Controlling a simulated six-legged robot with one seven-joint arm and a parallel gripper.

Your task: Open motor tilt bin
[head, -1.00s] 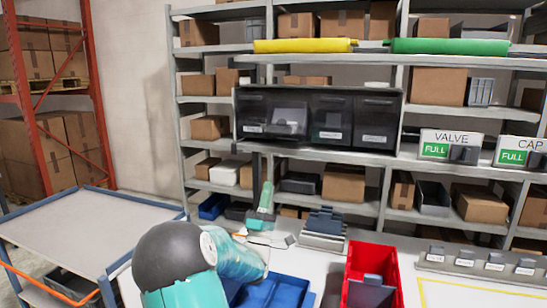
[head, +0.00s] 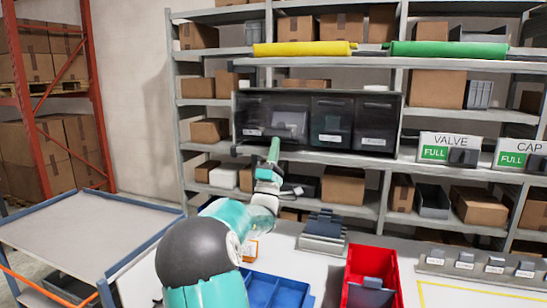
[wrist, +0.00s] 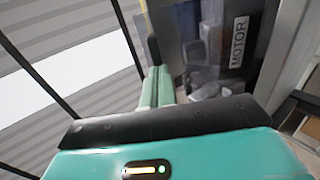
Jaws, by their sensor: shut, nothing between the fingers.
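A row of dark tilt bins (head: 330,120) with white labels stands on the middle shelf in the head view. The labels are too small to read there. In the wrist view a dark, see-through bin front (wrist: 212,60) carries a label reading MOTOR (wrist: 238,42), with grey contents behind it. I cannot tell whether this front is tilted out. My gripper (head: 274,146) is in front of the lower left part of the row in the head view. In the wrist view its green fingers (wrist: 153,75) are together and empty, beside the MOTOR bin. Contact is unclear.
A blue tray (head: 270,292) and a red bin (head: 386,262) are on the white table in front. A blue-framed cart (head: 75,235) is at the left. VALVE (head: 451,139) and CAP (head: 520,147) signs stand right of the bins.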

